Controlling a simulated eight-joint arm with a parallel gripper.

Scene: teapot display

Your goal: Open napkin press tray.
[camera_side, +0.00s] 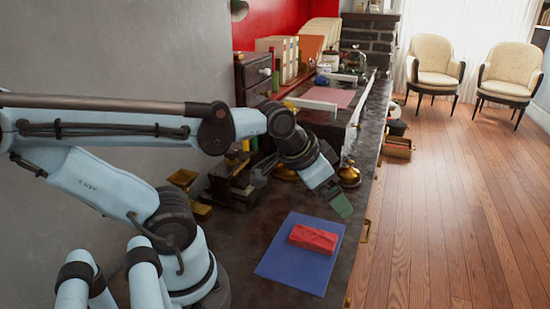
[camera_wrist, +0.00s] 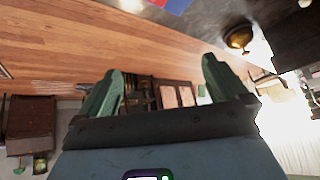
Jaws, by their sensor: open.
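My gripper (camera_side: 342,206) hangs above the counter beside the blue mat, fingers tilted down and apart with nothing between them. Its two green fingers also show spread in the wrist view (camera_wrist: 165,85). A dark press-like device (camera_side: 235,178) stands on the counter to the left of my gripper, apart from it. My arm partly covers that area. I cannot tell for certain whether this is the napkin press, and no tray on it can be clearly made out.
A red block (camera_side: 313,238) lies on the blue mat (camera_side: 290,270). Brass pieces (camera_side: 348,175) stand just behind my gripper. A dark cabinet (camera_side: 253,76) and a pinkish mat (camera_side: 330,96) are farther back. The wooden floor (camera_side: 460,200) right of the counter is open.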

